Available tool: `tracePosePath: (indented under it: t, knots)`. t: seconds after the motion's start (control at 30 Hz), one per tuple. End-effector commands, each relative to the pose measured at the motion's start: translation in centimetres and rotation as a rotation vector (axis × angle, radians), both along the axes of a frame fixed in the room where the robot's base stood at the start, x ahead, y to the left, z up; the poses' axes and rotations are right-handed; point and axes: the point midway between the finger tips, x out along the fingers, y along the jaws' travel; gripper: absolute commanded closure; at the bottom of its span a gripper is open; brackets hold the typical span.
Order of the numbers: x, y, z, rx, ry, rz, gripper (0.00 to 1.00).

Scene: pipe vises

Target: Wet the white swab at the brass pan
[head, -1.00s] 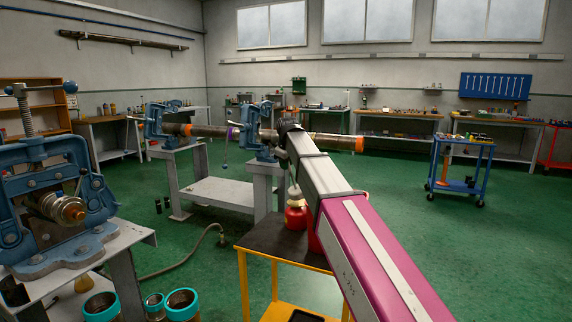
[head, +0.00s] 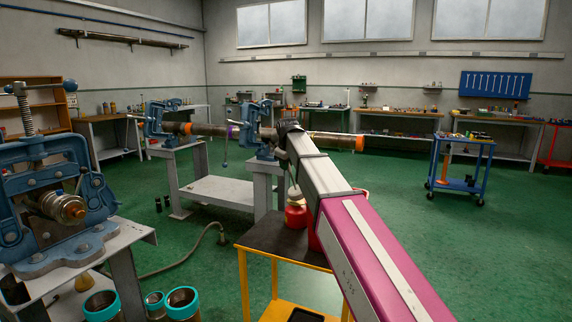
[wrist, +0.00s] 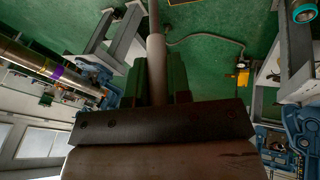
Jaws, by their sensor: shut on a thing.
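My gripper (wrist: 160,88) is shut on a rod-like thing (wrist: 157,55) that points away from the wrist. Its middle part is pale, probably the white swab; I cannot make out its far end. In the head view my gripper (head: 288,128) is small and dark, beside the pipe vise, with the held thing not clear. A red can (head: 296,215) with a pale top stands on the yellow-framed cart, partly behind my arm. A pan on that can is too small to make out, so I cannot tell the brass pan for sure.
A long pipe (head: 208,131) lies in blue vises (head: 157,122) on grey stands, close to my gripper. The yellow cart (head: 243,275) stands below my arm. A large blue vise (head: 60,200) and teal-rimmed cups (head: 182,300) are at left. Open green floor lies right.

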Motion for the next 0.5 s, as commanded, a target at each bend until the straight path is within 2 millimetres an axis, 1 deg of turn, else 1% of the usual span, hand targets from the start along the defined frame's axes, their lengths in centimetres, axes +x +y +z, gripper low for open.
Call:
tracePosePath:
  t: [0.5]
  knots:
    - [0.00, -0.01, -0.51, 0.000, 0.000, 0.000, 1.00]
